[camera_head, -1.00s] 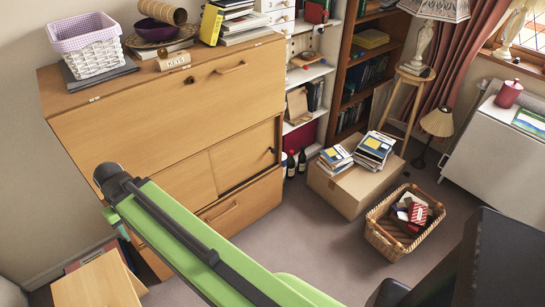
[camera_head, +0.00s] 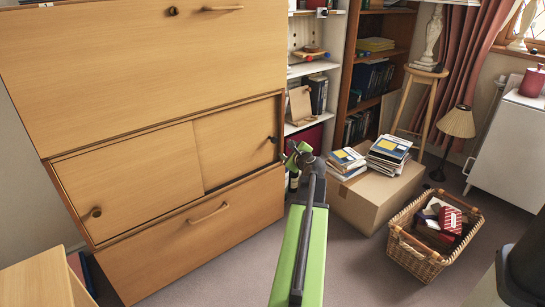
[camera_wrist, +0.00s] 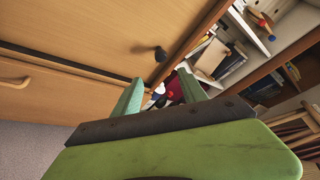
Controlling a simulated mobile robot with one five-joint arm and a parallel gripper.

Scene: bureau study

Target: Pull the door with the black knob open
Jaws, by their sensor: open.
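The bureau has a low compartment with two wooden door panels. The right door (camera_head: 232,152) carries a black knob (camera_head: 272,139) near its right edge and looks shut. The left door (camera_head: 130,180) has a brown knob (camera_head: 96,212). My gripper (camera_head: 299,148) is just right of the black knob in the head view, in front of the bureau's right edge. In the wrist view my gripper (camera_wrist: 161,80) is open, with green fingers apart and nothing between them. The black knob (camera_wrist: 159,53) shows beyond the fingertips, roughly centred between them. No contact is visible.
A drawer (camera_head: 195,235) with a wooden handle is below the doors. A cardboard box (camera_head: 370,195) with books and a wicker basket (camera_head: 434,250) stand on the floor at right. A wooden piece (camera_head: 38,283) is at lower left. Carpet is clear before the bureau.

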